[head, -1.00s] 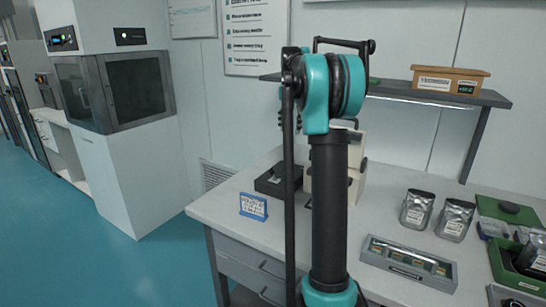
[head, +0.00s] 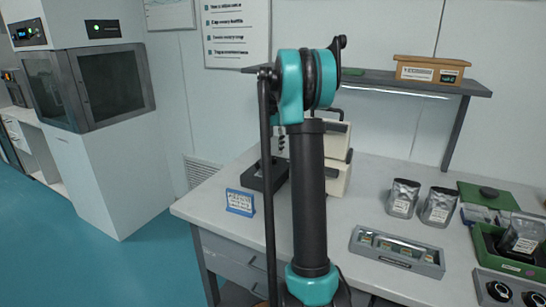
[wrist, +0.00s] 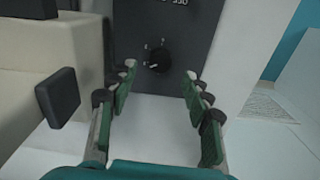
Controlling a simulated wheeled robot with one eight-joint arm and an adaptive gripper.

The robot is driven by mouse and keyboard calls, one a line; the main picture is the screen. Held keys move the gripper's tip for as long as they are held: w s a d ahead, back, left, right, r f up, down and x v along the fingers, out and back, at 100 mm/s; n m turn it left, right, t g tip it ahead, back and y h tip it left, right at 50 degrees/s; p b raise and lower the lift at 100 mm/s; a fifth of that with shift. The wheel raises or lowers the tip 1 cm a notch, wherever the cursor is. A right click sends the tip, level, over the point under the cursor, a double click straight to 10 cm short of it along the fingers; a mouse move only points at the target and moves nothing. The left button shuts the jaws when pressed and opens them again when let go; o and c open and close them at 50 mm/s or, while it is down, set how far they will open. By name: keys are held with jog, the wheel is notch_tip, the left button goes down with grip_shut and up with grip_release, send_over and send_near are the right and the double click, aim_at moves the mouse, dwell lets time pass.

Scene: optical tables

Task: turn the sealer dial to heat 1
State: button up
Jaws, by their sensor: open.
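The sealer dial (wrist: 160,60) is a round black knob on a dark upright panel (wrist: 187,22) in the wrist view. Small pale marks surround it; I cannot read its setting. My gripper (wrist: 161,72) is open, with its green-padded fingers pointing at the panel, one on each side of the dial. The fingers look apart from the knob, and nothing is between them. In the head view, a cream machine (head: 338,178) stands on the table, partly hidden by my arm. My gripper and the dial cannot be made out there.
A cream body (wrist: 45,65) with a black block (wrist: 58,97) is close to the left finger. A blue-framed sign (head: 240,202) stands near the table's left edge. A shelf (head: 375,80) is behind.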

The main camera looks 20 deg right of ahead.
aim_at(273, 158)
jog(key=shift+f, duration=2.2)
grip_shut()
